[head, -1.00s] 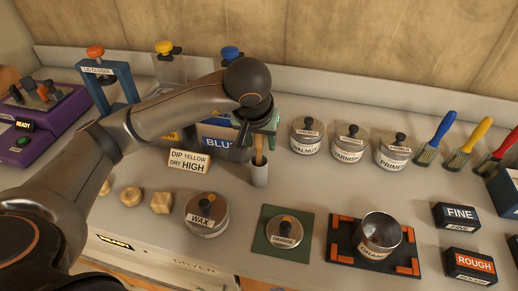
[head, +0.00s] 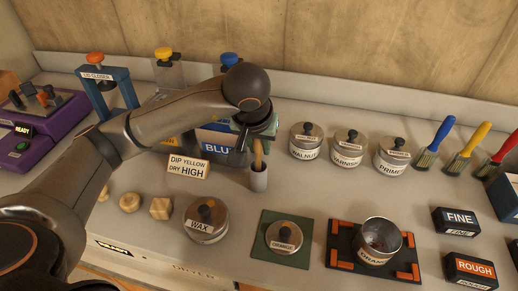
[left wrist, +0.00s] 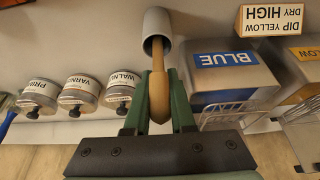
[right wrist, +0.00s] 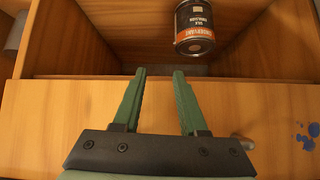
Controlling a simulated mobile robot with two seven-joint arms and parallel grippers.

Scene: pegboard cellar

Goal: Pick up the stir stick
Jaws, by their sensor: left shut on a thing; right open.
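The stir stick (head: 258,152) is a thin tan wooden stick standing in a small grey cup (head: 259,181) on the bench. In the left wrist view the stick (left wrist: 158,98) runs between the green fingers, with its far end inside the cup (left wrist: 157,25). My left gripper (left wrist: 160,85) is shut on the stick just outside the cup's mouth. In the head view my left wrist hides the stick's top. My right gripper (right wrist: 158,74) is open and empty in front of a wooden compartment, away from the stick.
Walnut (head: 305,141), varnish (head: 347,148) and primer (head: 391,156) tins stand right of the cup. A wax tin (head: 206,220) and a sign (head: 188,167) are nearby. A blue-labelled container (left wrist: 228,75) is close beside the gripper.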

